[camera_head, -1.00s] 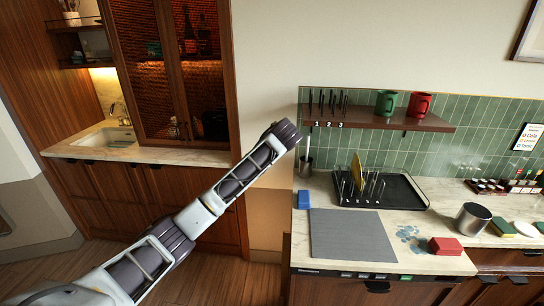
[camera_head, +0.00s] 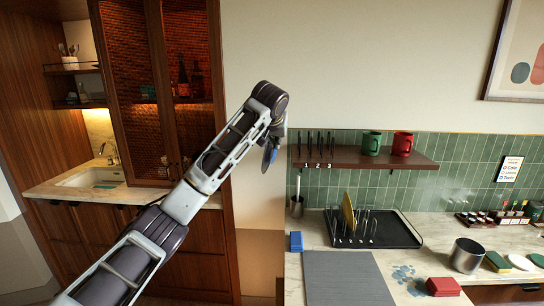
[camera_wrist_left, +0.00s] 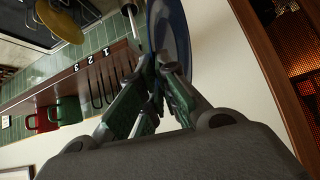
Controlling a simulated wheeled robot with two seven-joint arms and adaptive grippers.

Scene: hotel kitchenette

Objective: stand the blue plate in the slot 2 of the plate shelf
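The brown plate shelf (camera_head: 352,157) is on the tiled wall, with dark upright dividers and labels 1, 2 and 3 at its left end. It also shows tilted in the left wrist view (camera_wrist_left: 40,100). Slot 2 (camera_head: 318,148) looks empty. My left gripper (camera_head: 271,148) is left of the shelf, around its height and apart from it. It is shut on the blue plate (camera_wrist_left: 175,30), which stands out past the fingertips (camera_wrist_left: 160,78). In the head view the plate (camera_head: 268,158) shows only as a narrow edge, mostly hidden. My right gripper is not in view.
A green mug (camera_head: 371,143) and a red mug (camera_head: 402,143) stand on the shelf's right part. Below, a black dish rack (camera_head: 398,232) holds a yellow plate (camera_head: 348,214). The counter has a grey mat (camera_head: 345,280), a blue block (camera_head: 296,241) and a metal cup (camera_head: 466,255).

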